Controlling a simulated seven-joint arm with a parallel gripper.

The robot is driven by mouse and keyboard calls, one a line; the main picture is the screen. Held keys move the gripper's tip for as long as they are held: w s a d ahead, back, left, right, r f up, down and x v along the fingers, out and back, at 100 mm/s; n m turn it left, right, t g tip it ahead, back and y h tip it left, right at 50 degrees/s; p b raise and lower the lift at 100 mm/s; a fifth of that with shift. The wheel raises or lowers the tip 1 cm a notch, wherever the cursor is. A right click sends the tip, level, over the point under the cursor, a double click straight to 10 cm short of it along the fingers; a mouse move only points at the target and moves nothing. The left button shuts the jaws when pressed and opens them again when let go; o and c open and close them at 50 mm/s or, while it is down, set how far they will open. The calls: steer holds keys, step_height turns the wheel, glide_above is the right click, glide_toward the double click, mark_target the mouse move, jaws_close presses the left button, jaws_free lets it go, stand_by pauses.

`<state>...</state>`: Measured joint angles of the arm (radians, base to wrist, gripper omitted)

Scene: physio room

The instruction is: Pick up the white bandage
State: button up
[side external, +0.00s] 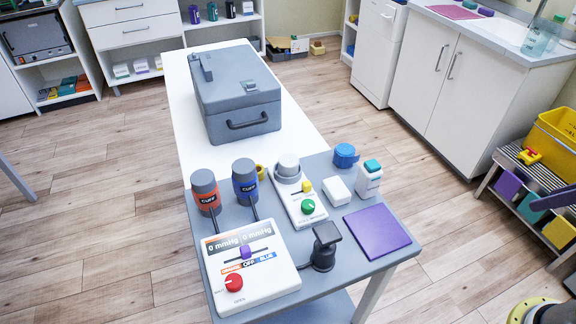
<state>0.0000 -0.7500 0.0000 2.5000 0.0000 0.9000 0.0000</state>
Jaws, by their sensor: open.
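A small white block with rounded edges (338,190) lies on the grey table top, left of a white bottle with a teal cap (368,182). It may be the white bandage, but its surface is too small to tell. A pale round piece (288,166) sits at the far end of a white device with a green knob (299,200); I cannot tell whether it is a roll. My gripper is not in view, and nothing is seen touching these things.
Orange and blue cuff cylinders (205,190) stand behind a pressure panel (249,268). A black upright piece (325,246), purple pad (377,231) and blue roll (345,155) crowd the grey top. A large grey case (236,95) stands on the white surface behind.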

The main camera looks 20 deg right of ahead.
steer(key=o, duration=0.7)
